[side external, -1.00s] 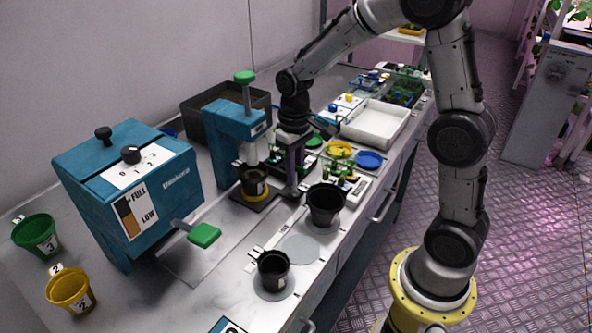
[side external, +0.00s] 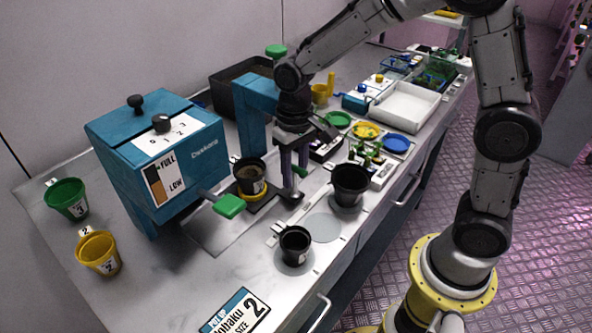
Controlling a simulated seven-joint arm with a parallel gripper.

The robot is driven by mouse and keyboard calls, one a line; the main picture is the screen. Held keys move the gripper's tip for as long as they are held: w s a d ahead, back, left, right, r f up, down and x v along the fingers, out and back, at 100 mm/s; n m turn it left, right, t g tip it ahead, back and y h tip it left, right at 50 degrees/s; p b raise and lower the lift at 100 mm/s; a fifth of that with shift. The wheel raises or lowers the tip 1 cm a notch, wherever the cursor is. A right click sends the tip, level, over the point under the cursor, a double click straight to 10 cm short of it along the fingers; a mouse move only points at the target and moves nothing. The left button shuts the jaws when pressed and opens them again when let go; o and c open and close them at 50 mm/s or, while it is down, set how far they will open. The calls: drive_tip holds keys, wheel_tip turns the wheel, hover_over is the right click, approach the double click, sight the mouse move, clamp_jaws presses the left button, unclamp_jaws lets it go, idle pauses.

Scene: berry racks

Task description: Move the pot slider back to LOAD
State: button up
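The pot slider (side external: 263,200) is a dark plate on the bench. Its yellow ring carries a black pot (side external: 249,178) with brown fill, upright beside the blue dispenser's green-tipped lever. No LOAD mark is readable.
The blue dispenser (side external: 165,160) stands left, its green-tipped lever (side external: 229,206) reaching toward the slider. Black pots (side external: 350,184) (side external: 295,245) stand in front, with a bare grey disc (side external: 322,228) between them. Yellow (side external: 99,252) and green (side external: 67,198) pots stand far left. A white tray (side external: 408,104) is behind right.

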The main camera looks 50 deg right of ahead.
idle(0.3)
wheel_tip(320, 180, up, 14)
idle(0.5)
drive_tip(key=shift+f, duration=0.1)
